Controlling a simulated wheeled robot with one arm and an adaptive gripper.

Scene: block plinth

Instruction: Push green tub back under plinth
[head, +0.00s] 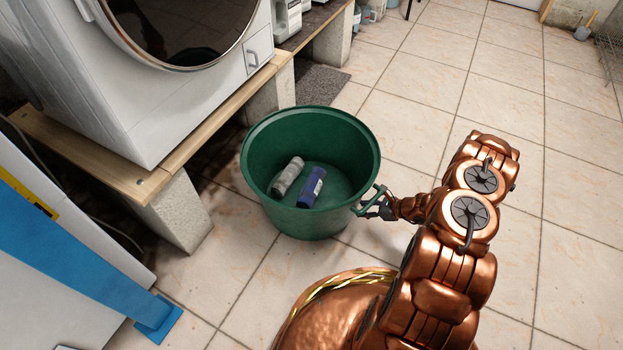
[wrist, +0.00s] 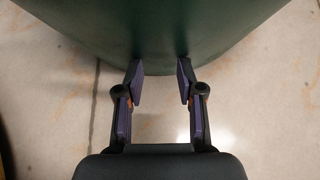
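The green tub (head: 258,140) stands upright on the tiled floor in the head view, out in front of the plinth. A grey rolled item (head: 288,177) and a blue one (head: 312,187) lie inside it. The plinth is a wooden plank (head: 215,122) on pale blocks, with a dark gap behind the tub. My gripper (head: 371,207) is at the tub's right side, by its handle (head: 377,193). In the wrist view my gripper (wrist: 161,76) has its fingers apart, with the tub wall (wrist: 150,35) at their tips. Nothing shows between the fingers; contact is unclear.
Pale blocks (head: 181,215) (head: 272,95) flank the gap under the plank. A white washing machine (head: 185,95) stands on top. A blue bar (head: 75,255) slants at lower left. A grey mat (head: 320,82) lies behind the tub. The floor to the right is clear.

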